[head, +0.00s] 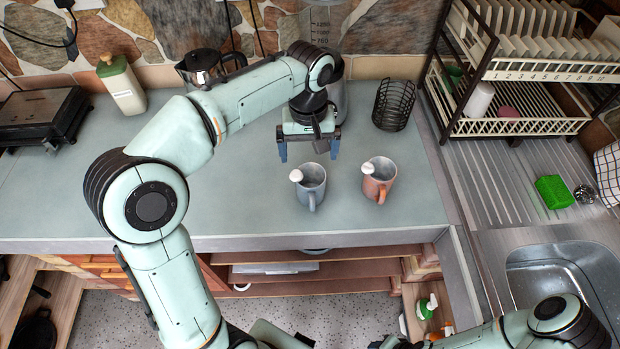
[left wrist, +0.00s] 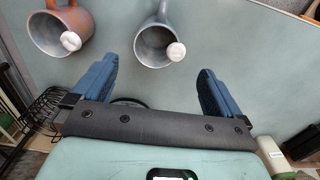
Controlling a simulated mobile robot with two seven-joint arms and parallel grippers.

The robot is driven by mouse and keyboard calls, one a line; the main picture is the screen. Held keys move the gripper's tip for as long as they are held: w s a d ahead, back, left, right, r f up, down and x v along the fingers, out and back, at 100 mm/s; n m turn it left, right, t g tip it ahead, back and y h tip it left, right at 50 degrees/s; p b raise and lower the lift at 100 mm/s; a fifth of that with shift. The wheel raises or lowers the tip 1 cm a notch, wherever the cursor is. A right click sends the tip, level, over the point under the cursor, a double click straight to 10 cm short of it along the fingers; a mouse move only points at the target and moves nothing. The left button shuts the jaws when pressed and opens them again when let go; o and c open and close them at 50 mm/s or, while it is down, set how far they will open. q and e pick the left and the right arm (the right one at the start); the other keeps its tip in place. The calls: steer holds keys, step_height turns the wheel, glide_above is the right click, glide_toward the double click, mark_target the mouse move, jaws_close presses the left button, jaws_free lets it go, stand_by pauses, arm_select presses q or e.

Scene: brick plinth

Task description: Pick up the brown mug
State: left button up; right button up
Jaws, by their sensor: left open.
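The brown mug (head: 379,178) stands upright on the counter in the head view, its handle toward the front edge and a white rounded piece at its left rim. It also shows at the top left of the left wrist view (left wrist: 47,33). A grey mug (head: 311,186) stands just left of it, with a similar white piece. My left gripper (head: 309,155) is open and empty above the counter, just behind the grey mug and to the left of the brown mug. Its blue fingers (left wrist: 157,85) show apart in the left wrist view. My right gripper is not in view.
A black wire basket (head: 393,104) stands behind the brown mug. A dish rack (head: 510,127) with plates is at the right, above a draining board with a green sponge (head: 553,192). A cream bottle (head: 121,86) stands at the back left. The counter's left front is clear.

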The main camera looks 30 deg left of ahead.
arm_select(q)
step_height(320, 180, down, 6)
steer(key=b, duration=0.1)
glide_above(311, 181)
steer(key=s+d, duration=0.2)
steer(key=s, duration=0.1)
steer(key=shift+s+a+f, duration=0.1)
steer(key=shift+f, duration=1.6)
steer(key=shift+s+a+f, duration=0.1)
steer(key=shift+f, duration=1.55)
steer(key=shift+d, duration=0.1)
steer(key=c, duration=1)
steer(key=shift+r, duration=0.1)
steer(key=shift+c, duration=0.2)
steer(key=shift+r, duration=0.1)
